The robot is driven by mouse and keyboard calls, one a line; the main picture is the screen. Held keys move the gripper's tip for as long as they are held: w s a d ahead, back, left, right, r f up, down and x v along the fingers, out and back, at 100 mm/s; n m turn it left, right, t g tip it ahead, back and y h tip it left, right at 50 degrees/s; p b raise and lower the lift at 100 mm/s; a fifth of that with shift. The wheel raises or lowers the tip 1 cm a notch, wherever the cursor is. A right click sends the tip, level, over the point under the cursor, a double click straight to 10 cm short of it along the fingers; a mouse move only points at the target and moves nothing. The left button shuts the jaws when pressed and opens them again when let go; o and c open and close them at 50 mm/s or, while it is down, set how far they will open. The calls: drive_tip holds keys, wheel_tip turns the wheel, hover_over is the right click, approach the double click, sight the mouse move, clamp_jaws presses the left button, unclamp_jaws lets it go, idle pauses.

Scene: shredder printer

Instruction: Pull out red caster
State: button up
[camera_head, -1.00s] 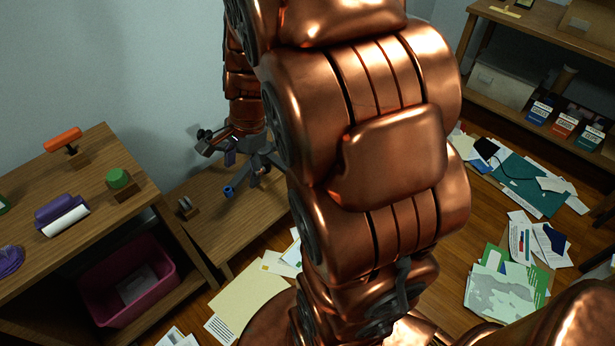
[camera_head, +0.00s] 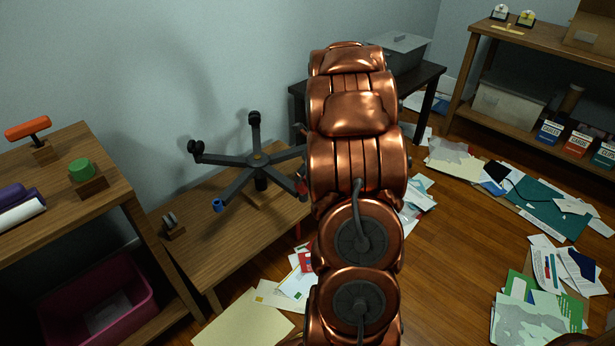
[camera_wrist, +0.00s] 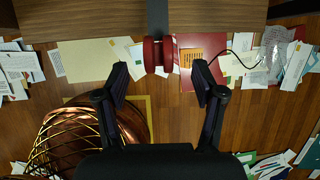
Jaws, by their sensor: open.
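In the head view the red caster (camera_head: 302,187) shows only in part, beside my arm. My gripper (camera_wrist: 160,73) is open, with one black finger on each side of the red caster and clear gaps to both. Nothing is held. My arm hides my gripper in the head view.
A blue caster (camera_head: 218,206) is on another leg. A higher wooden table (camera_head: 110,212) with a green knob (camera_head: 82,169) and an orange-handled tool (camera_head: 28,128) stands left. Papers (camera_head: 535,312) litter the floor. A dark table (camera_head: 431,80) stands behind my arm.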

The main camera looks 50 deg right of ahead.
sight(303, 189)
drive_tip(key=b+x, duration=0.2)
drive_tip(key=x, duration=0.5)
drive_tip(key=shift+w+a+f, duration=0.1)
drive_tip(key=shift+f, duration=0.15)
clamp_jaws()
idle(0.8)
drive_tip(key=shift+r+p, duration=0.75)
drive_tip(key=shift+p, duration=0.35)
idle(0.4)
drive_tip(key=c, duration=0.7)
unclamp_jaws()
drive_tip(key=shift+c, duration=0.2)
clamp_jaws()
